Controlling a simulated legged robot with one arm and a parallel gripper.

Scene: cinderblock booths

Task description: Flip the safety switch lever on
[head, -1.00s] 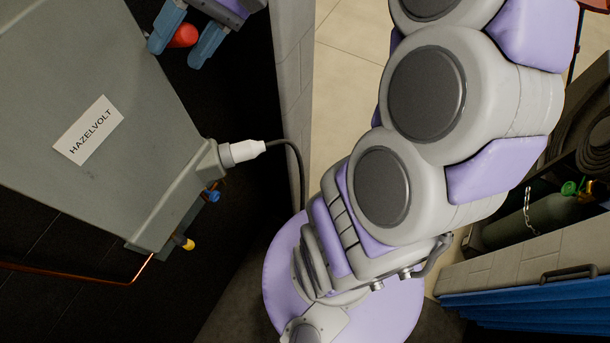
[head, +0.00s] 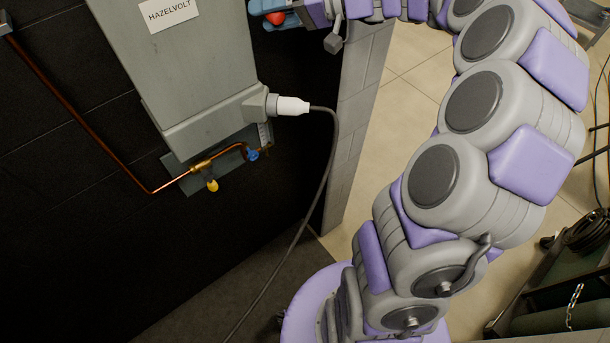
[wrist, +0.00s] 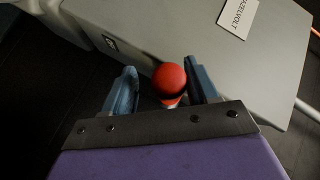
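The safety switch is a grey box labelled HAZELVOLT (head: 190,70) on the dark wall, also seen in the wrist view (wrist: 190,32). Its lever ends in a red ball knob (wrist: 170,78), which shows at the top edge of the head view (head: 275,18). My gripper (wrist: 162,84) has its blue fingers apart, one on each side of the knob. The right finger is close to the knob; a gap shows at the left finger. My gripper (head: 272,14) is partly cut off in the head view. The lever's shaft is mostly hidden behind the gripper.
A white plug (head: 292,106) with a dark cable (head: 325,165) comes out of the box's side. A copper pipe (head: 100,140) with yellow (head: 212,185) and blue valve handles runs below the box. A cinderblock wall end (head: 355,120) stands right of it. Tiled floor is open beyond.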

